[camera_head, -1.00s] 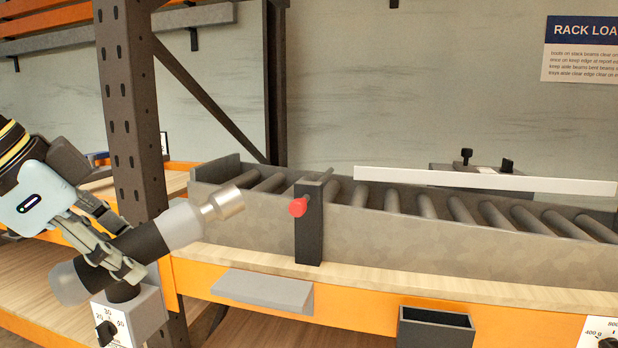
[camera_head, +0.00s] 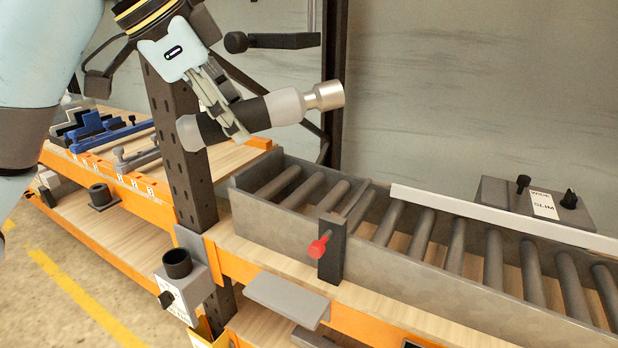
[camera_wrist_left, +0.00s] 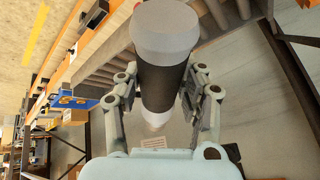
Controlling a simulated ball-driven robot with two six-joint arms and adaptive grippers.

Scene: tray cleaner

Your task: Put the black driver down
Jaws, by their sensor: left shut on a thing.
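The black driver (camera_head: 240,116) has a black middle, grey ends and a metal socket nose that points right in the head view. My left gripper (camera_head: 238,128) is shut around its black middle and holds it in the air, above and left of the roller tray. The driver also shows in the left wrist view (camera_wrist_left: 160,75), between the two fingers (camera_wrist_left: 160,95), its grey end cap toward the camera. My right gripper is in neither view.
The roller tray (camera_head: 290,242) with a red-knobbed stop (camera_head: 318,246) lies on the orange-edged shelf. A grey box with a round black socket (camera_head: 177,264) hangs on the post (camera_head: 186,190). A grey ledge (camera_head: 286,298) juts out in front. Blue and grey fixtures (camera_head: 95,130) stand at left.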

